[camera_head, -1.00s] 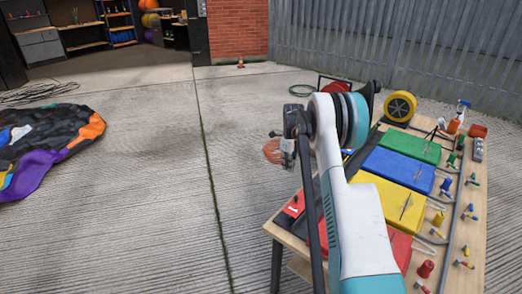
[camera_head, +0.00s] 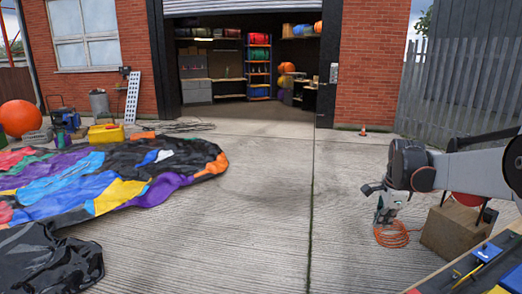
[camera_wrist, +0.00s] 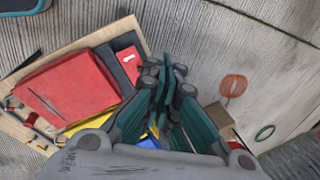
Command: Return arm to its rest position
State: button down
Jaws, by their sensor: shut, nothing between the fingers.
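My arm (camera_head: 475,168) reaches in from the right edge of the head view, held out level above the ground. My gripper (camera_head: 386,215) hangs down at its end, beyond the work table's far corner, and looks small there. In the wrist view my gripper (camera_wrist: 166,68) shows teal fingers drawn together with nothing between them. The work table (camera_wrist: 88,42) lies below and to the left in that view, apart from the fingers.
The table corner (camera_head: 428,286) shows at lower right. A cardboard box (camera_head: 455,232) and an orange cable coil (camera_head: 391,238) lie near my gripper in the picture. A deflated bouncy castle (camera_head: 120,180) spreads at left. The middle concrete is clear.

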jog(key=s+a+r+n+t, duration=0.1)
jog(key=s+a+r+n, duration=0.45)
jog(key=s+a, duration=0.3)
jog(key=s+a+f+n+t, duration=0.1)
jog(key=s+a+n, duration=0.3)
jog(key=s+n, duration=0.3)
jog(key=s+a+f+n+t, duration=0.2)
jog(key=s+a+n, duration=0.2)
jog(key=s, duration=1.1)
jog(key=n, duration=0.3)
jog(key=shift+a+f+n+t, duration=0.15)
jog(key=shift+a+n+t, duration=0.15)
jog(key=shift+a+n, duration=0.05)
jog(key=shift+s, duration=0.1)
